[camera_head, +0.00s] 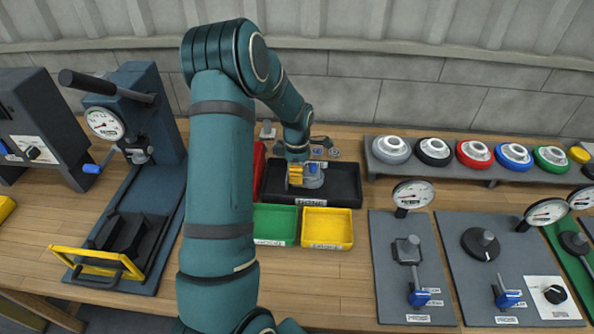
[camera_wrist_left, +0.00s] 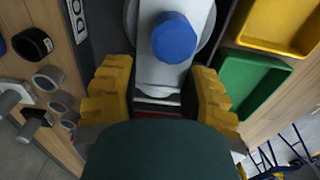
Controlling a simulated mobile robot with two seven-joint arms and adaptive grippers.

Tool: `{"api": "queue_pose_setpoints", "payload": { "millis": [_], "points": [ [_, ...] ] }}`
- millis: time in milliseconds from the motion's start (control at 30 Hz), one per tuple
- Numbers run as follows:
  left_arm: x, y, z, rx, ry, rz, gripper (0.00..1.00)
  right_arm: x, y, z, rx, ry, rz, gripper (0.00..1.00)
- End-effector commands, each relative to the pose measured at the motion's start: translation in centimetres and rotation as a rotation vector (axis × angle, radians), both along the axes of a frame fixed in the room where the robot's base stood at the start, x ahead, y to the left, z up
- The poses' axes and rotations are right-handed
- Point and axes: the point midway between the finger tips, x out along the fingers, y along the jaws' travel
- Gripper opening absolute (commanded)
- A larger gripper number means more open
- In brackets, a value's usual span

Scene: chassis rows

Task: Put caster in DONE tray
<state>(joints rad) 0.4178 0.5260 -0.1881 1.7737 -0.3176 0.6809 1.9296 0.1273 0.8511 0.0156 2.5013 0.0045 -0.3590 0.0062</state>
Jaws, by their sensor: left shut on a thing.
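My left gripper (camera_head: 298,177), with yellow fingers, is low over the black tray (camera_head: 345,197) at the back middle of the bench. It is shut on a grey piece with a blue round knob, which I take to be the caster (camera_head: 314,174). In the left wrist view the caster (camera_wrist_left: 173,75) lies between the yellow fingers (camera_wrist_left: 160,100), with the dark tray around it. A label reading "DO" (camera_wrist_left: 75,18) shows beside the tray. I cannot tell whether the caster touches the tray floor. My right gripper is not in view.
A green tray (camera_head: 275,222) and a yellow tray (camera_head: 327,229) stand in front of the black tray; a red bin (camera_head: 259,165) is on its left. A rack of round coloured parts (camera_head: 475,155) is at right. Gauge stations (camera_head: 412,275) and a press (camera_head: 130,200) flank the bench.

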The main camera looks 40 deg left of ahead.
Motion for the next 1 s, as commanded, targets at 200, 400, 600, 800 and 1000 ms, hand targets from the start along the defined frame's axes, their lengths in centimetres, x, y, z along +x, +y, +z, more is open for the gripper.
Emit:
{"api": "queue_pose_setpoints", "payload": {
  "millis": [200, 400, 600, 800, 1000],
  "points": [
    [0.1, 0.0, -0.5, 0.001, -0.001, 0.0, 0.02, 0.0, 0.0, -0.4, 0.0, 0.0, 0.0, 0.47],
    [0.1, 0.0, -1.2, 0.001, -0.001, -0.001, 0.02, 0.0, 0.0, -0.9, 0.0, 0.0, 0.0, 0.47],
    [0.1, 0.0, -1.8, 0.001, -0.002, -0.001, 0.02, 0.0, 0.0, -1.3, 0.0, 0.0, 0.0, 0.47],
    [0.1, 0.0, -2.3, 0.001, -0.002, -0.001, 0.02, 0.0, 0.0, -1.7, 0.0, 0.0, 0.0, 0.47],
    [0.1, 0.0, -2.9, 0.001, -0.002, 0.0, 0.02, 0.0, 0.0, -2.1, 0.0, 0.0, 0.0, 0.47]
  ]
}}
